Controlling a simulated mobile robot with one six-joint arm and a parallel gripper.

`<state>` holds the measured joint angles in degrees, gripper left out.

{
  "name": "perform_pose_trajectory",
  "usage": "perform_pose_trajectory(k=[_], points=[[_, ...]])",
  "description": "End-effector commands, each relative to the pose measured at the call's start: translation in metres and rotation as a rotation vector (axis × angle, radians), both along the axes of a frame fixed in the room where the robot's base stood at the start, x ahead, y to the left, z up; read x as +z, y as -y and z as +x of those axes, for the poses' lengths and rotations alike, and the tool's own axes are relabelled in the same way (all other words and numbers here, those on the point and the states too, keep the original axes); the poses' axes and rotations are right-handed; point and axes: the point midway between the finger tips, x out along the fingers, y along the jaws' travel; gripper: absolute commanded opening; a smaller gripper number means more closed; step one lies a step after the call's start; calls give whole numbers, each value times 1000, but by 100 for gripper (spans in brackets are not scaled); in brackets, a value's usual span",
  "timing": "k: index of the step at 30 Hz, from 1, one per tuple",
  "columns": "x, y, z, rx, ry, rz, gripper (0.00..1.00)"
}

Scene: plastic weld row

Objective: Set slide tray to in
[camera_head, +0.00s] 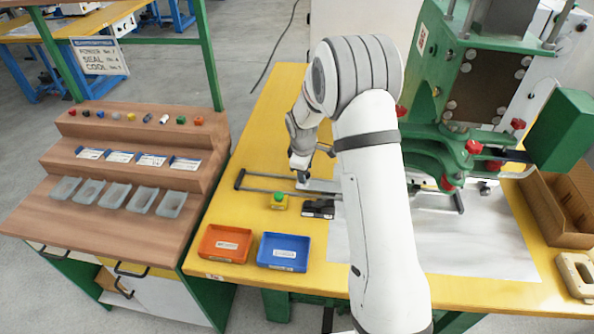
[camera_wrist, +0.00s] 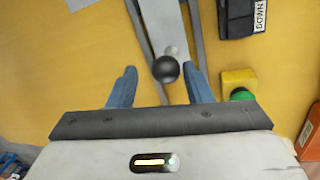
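The slide tray (camera_wrist: 163,22) is a grey metal plate between two dark rails in the wrist view, with a round black knob (camera_wrist: 166,69) at its near end. In the head view the rails (camera_head: 262,190) reach left from the green press over the yellow bench, and my arm hides much of the tray. My gripper (camera_wrist: 161,80) has its two blue fingers apart, one on each side of the knob, with a visible gap to the left finger. Contact on the right cannot be told. The gripper also shows in the head view (camera_head: 301,172), pointing down near the rails' left part.
A yellow box with a green button (camera_head: 279,201) and a black labelled block (camera_head: 318,209) lie close in front of the rails. An orange tray (camera_head: 224,244) and a blue tray (camera_head: 283,252) stand at the bench's front. The green press (camera_head: 470,110) stands right.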

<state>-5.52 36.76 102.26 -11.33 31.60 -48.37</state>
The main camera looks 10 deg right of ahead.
Motion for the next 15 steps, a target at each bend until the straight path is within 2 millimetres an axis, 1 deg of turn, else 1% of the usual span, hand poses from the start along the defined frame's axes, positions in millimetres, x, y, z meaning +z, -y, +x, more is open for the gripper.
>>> perform_pose_trajectory(k=[6, 9, 11, 15], points=[[-1, -1, -2, 1, -5, 0, 49], [1, -1, -2, 1, -5, 0, 49], [7, -2, -2, 2, -4, -1, 49], [29, -4, -5, 2, -2, 0, 49]])
